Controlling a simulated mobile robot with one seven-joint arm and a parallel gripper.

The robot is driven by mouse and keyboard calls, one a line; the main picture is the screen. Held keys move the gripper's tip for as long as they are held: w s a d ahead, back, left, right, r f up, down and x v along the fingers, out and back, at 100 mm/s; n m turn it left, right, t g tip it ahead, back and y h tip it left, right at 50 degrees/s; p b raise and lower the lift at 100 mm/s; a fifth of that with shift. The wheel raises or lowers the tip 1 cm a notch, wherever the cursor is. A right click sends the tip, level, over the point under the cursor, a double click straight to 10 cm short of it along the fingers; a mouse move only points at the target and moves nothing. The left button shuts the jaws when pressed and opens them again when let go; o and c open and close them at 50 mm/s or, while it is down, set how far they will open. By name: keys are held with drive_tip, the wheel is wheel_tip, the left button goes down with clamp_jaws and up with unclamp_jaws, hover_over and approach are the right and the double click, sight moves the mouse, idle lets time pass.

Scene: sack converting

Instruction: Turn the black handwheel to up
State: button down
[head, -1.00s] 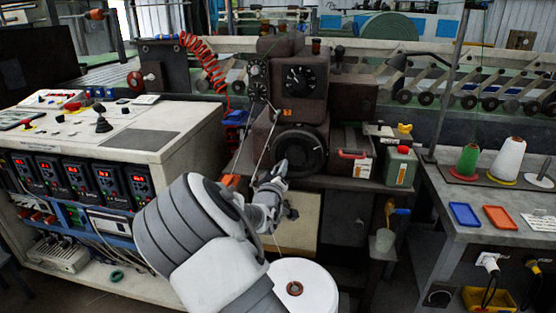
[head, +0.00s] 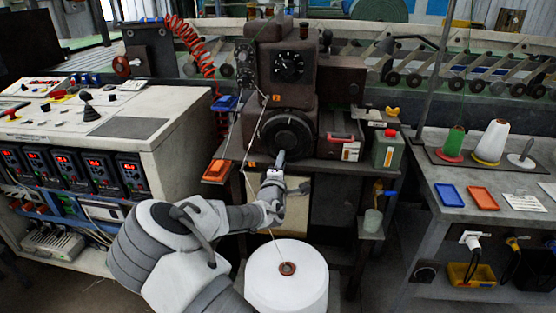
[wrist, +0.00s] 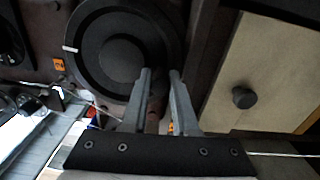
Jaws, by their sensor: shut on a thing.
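The black handwheel (head: 288,128) sits on the front of the brown machine, below its round dial. In the wrist view the handwheel (wrist: 92,55) fills the upper left, with a small white mark on its rim. My gripper (head: 281,156) is at the lower rim of the wheel, slightly left of its middle. In the wrist view my gripper (wrist: 161,72) has its two fingers close together, one on each side of the rim, shut on it. The fingers hide part of the rim. I cannot read an up mark on the wheel.
A cream panel (wrist: 255,60) with a black knob is close to my fingers.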

drive_tip(key=shift+s+d+f+n, duration=0.1)
drive_tip(key=shift+d+n, duration=0.25)
drive_tip(key=shift+n, duration=0.35)
drive_tip(key=c, duration=0.7)
unclamp_jaws()
drive_tip(key=s+a, duration=0.1)
drive_tip(key=s, duration=0.4)
drive_tip(key=s+a+p, duration=0.1)
drive_tip(key=s, duration=0.5)
drive_tip(key=s+a+p, duration=0.1)
drive_tip(key=s, duration=0.5)
drive_tip(key=shift+a, duration=0.1)
